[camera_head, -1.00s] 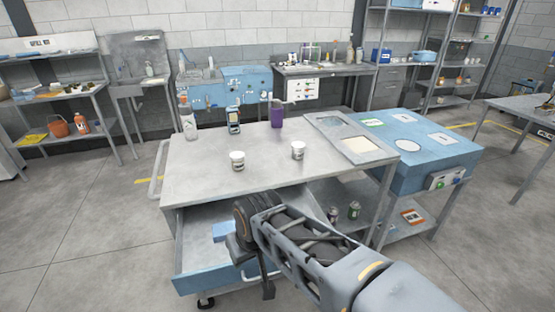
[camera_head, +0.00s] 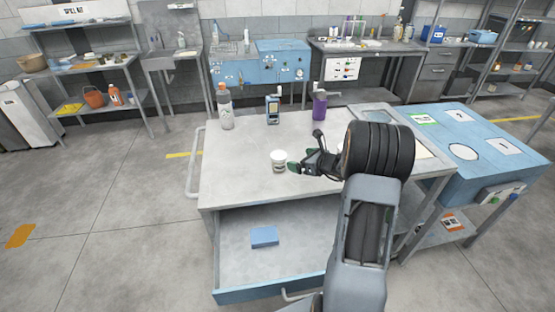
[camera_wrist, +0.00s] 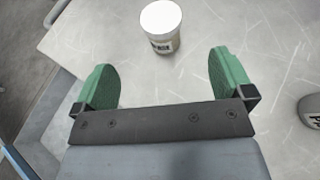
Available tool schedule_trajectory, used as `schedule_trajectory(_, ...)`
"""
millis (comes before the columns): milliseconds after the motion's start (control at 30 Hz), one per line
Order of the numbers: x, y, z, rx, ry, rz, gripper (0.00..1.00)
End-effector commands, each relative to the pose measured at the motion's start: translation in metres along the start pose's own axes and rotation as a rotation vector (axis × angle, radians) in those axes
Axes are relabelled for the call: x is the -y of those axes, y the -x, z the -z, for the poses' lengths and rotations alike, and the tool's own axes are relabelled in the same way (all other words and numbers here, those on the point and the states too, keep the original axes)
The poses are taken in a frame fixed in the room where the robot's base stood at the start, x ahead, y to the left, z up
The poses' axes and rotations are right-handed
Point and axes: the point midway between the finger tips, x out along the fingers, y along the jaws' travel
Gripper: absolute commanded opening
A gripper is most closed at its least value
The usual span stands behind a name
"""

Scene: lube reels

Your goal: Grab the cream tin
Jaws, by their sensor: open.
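A small tin with a cream-white lid and a dark-marked label (camera_head: 278,161) stands upright on the grey workbench top (camera_head: 238,174). In the wrist view the same tin (camera_wrist: 163,28) stands just beyond the fingertips, roughly centred between them and apart from both. My gripper (camera_head: 300,161) is low over the bench, to the right of the tin, with its green fingers spread and nothing between them. It also shows in the wrist view (camera_wrist: 165,82). A second pale container (camera_wrist: 311,108) is cut off at the wrist view's right edge; my arm hides that spot in the head view.
The drawer (camera_head: 270,292) below is open, with a blue block (camera_head: 264,237) inside. A blue station (camera_head: 480,140) adjoins at right.

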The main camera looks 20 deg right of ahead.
Motion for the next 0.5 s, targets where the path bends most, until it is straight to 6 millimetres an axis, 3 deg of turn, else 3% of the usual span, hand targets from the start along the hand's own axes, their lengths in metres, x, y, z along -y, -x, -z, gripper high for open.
schedule_trajectory(300, 0.001, -0.056, 0.0, 0.004, -0.017, 0.004, 0.99)
schedule_trajectory(500, 0.002, -0.076, 0.001, 0.004, -0.017, 0.006, 0.99)
